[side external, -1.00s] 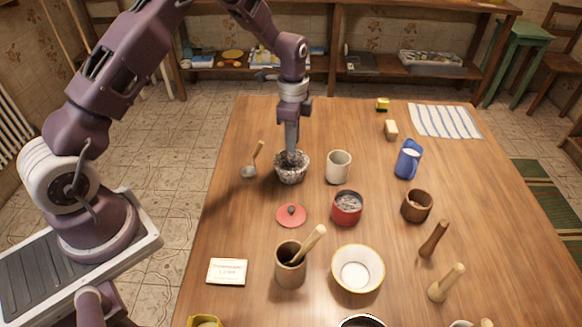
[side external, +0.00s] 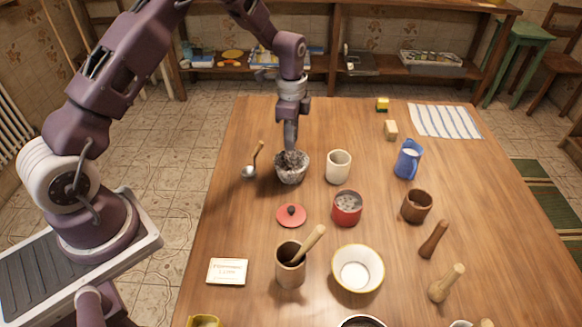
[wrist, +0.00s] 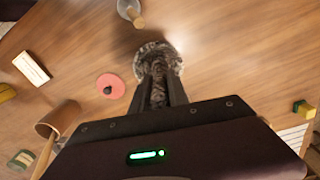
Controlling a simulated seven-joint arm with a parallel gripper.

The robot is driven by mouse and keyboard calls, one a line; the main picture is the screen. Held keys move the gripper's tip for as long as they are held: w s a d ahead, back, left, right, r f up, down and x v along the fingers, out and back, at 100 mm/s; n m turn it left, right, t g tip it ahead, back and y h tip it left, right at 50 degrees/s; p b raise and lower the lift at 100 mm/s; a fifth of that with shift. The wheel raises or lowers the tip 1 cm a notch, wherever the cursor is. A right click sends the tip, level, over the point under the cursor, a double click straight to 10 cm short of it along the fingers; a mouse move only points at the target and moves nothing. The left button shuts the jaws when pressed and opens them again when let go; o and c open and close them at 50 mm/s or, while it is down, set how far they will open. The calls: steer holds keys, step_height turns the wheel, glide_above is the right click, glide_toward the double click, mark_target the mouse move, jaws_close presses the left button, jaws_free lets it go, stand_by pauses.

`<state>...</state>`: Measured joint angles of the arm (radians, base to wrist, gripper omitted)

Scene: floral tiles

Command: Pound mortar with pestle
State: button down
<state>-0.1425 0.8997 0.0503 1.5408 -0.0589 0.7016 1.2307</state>
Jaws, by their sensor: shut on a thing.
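A grey speckled stone mortar (side external: 292,174) stands upright on the wooden table, near its left edge. My gripper (side external: 290,150) is directly above it, with its fingers pointing down at the mortar's mouth. The fingers are shut on a dark grey stone pestle (wrist: 158,88), which shows between them in the wrist view. The pestle's lower end is inside the mortar, whose rim also shows in the wrist view (wrist: 172,56). How deep the pestle reaches is hidden.
A ladle (side external: 250,170) lies left of the mortar and a beige cup (side external: 338,166) stands close on its right. A red lid (side external: 291,215) and a red pot (side external: 347,208) are nearer. A wooden mortar with pestle (side external: 290,265) and a bowl (side external: 357,269) stand in front.

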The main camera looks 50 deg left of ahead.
steer(key=shift+f, duration=1.5)
steer(key=shift+r, duration=1.55)
steer(key=shift+s+d, duration=0.2)
steer(key=shift+s, duration=0.1)
steer(key=shift+f, duration=0.15)
